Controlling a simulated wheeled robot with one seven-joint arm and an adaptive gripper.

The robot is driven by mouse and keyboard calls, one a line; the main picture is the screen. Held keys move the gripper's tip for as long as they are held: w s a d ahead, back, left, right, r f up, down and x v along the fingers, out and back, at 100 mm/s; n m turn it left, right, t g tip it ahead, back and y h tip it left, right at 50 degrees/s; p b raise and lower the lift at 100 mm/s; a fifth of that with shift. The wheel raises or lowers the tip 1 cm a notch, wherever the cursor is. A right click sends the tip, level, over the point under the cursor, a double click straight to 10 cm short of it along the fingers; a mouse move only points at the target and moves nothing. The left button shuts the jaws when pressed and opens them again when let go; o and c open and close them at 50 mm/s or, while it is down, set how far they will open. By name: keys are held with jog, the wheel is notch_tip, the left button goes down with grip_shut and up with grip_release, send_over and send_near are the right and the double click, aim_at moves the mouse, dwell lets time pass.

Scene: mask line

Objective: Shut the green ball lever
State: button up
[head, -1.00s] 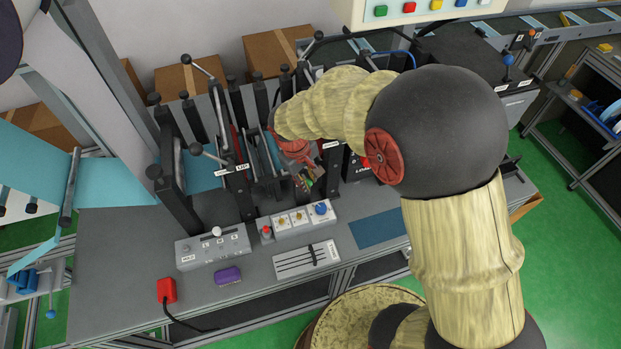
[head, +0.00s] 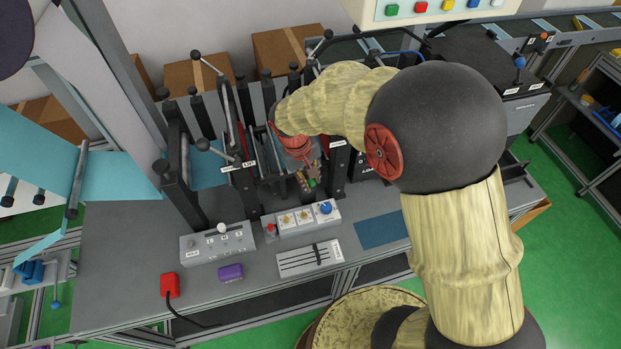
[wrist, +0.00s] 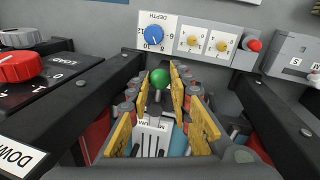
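The green ball (wrist: 160,78) of the lever shows in the wrist view, on a short stem above a white slotted plate (wrist: 152,136). My gripper (wrist: 158,92) is open, with yellow finger pads to the left and right of the ball. The ball appears between the far ends of the pads; I see no clear contact, and its depth relative to the tips is hard to tell. In the head view my gripper (head: 306,181) points down between dark uprights of the machine, and my arm covers part of this area.
Dark bars (wrist: 262,100) flank my gripper closely. A depth dial panel (wrist: 160,35) with yellow knobs and a red button lies beyond the ball. A red knob (wrist: 22,67) is at left. In the head view, a purple block (head: 230,272) and a slider panel (head: 310,258) lie on the bench.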

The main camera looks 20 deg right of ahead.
jog(key=o, duration=0.4)
jog(key=shift+o, duration=0.2)
notch_tip(320, 180, up, 12)
jog(key=a, duration=0.2)
jog(key=shift+s+a, duration=0.2)
jog(key=shift+f, duration=0.15)
dwell(0.3)
jog(key=s+d+r+m+t+y+b, duration=0.1)
jog(key=s+d+r+t+b, duration=0.1)
jog(key=s, duration=0.8)
jog(key=s+d+r+m+t+y+b, duration=0.1)
jog(key=s+d+r+t+b, duration=0.1)
jog(key=s, duration=0.7)
jog(key=shift+s+d+r+t+b, duration=0.3)
jog(key=shift+d+t+b, duration=0.5)
jog(key=shift+b, duration=0.75)
